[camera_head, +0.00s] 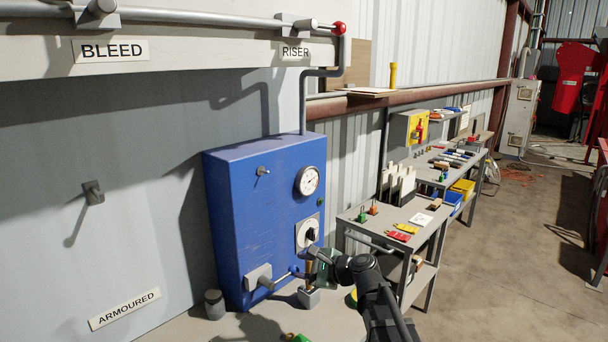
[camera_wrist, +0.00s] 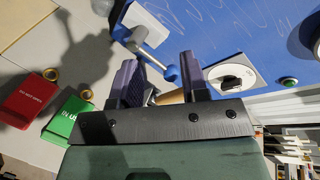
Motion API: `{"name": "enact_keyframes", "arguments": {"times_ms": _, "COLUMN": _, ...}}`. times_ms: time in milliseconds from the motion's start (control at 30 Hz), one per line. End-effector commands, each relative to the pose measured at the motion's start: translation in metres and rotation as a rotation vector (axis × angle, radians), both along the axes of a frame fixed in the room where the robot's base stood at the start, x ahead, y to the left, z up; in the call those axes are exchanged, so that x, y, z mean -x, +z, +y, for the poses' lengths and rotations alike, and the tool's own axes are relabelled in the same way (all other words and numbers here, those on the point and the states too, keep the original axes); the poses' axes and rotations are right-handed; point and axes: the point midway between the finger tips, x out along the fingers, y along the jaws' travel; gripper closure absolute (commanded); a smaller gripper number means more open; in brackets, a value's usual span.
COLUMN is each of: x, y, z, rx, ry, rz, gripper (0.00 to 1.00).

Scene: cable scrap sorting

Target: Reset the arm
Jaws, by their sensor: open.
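My arm (camera_head: 375,290) reaches in from the lower right of the head view, bent at its wrist. My gripper (camera_head: 310,262) is in front of the lower part of the blue cabinet (camera_head: 240,205), close to a grey lever with a blue ball end (camera_head: 294,270). In the wrist view my gripper (camera_wrist: 157,72) has its two dark fingers apart. The lever (camera_wrist: 147,48) reaches down between them, its blue ball (camera_wrist: 172,73) nearer the right finger. I cannot tell whether a finger touches it. A brownish part shows behind the fingers, mostly hidden.
The cabinet carries a gauge (camera_head: 308,180) and a dial (camera_head: 307,232). A grey block (camera_head: 308,297) stands below my gripper. A red tag (camera_wrist: 27,101) and a green tag (camera_wrist: 68,121) lie at left in the wrist view. A cluttered workbench (camera_head: 382,235) stands behind; open floor (camera_head: 500,270) is at right.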

Motion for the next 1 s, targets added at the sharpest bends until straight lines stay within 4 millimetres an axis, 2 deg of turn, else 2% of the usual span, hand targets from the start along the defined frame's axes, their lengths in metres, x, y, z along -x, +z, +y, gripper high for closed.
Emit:
{"name": "enact_keyframes", "arguments": {"times_ms": 33, "x": 0.016, "y": -0.016, "z": -0.002, "rx": 0.112, "ry": 0.063, "rz": -0.054, "gripper": 0.59}}
{"name": "enact_keyframes", "arguments": {"times_ms": 167, "x": 0.057, "y": -0.062, "z": -0.017, "rx": 0.443, "ry": 0.276, "rz": -0.194, "gripper": 0.59}}
{"name": "enact_keyframes", "arguments": {"times_ms": 267, "x": 0.094, "y": -0.102, "z": -0.039, "rx": 0.696, "ry": 0.479, "rz": -0.272, "gripper": 0.59}}
{"name": "enact_keyframes", "arguments": {"times_ms": 400, "x": 0.153, "y": -0.156, "z": -0.088, "rx": 1.025, "ry": 0.808, "rz": -0.312, "gripper": 0.59}}
{"name": "enact_keyframes", "arguments": {"times_ms": 500, "x": 0.193, "y": -0.186, "z": -0.126, "rx": 1.201, "ry": 1.015, "rz": -0.273, "gripper": 0.59}}
{"name": "enact_keyframes", "arguments": {"times_ms": 600, "x": 0.229, "y": -0.212, "z": -0.16, "rx": 1.328, "ry": 1.131, "rz": -0.18, "gripper": 0.59}}
{"name": "enact_keyframes", "arguments": {"times_ms": 667, "x": 0.244, "y": -0.236, "z": -0.17, "rx": 1.36, "ry": 1.128, "rz": -0.151, "gripper": 0.59}}
{"name": "enact_keyframes", "arguments": {"times_ms": 700, "x": 0.239, "y": -0.22, "z": -0.171, "rx": 1.357, "ry": 1.123, "rz": -0.15, "gripper": 0.59}}
{"name": "enact_keyframes", "arguments": {"times_ms": 733, "x": 0.237, "y": -0.191, "z": -0.171, "rx": 1.357, "ry": 1.124, "rz": -0.152, "gripper": 0.59}}
{"name": "enact_keyframes", "arguments": {"times_ms": 800, "x": 0.236, "y": -0.163, "z": -0.17, "rx": 1.357, "ry": 1.123, "rz": -0.153, "gripper": 0.59}}
{"name": "enact_keyframes", "arguments": {"times_ms": 1000, "x": 0.236, "y": -0.107, "z": -0.17, "rx": 1.357, "ry": 1.12, "rz": -0.154, "gripper": 0.59}}
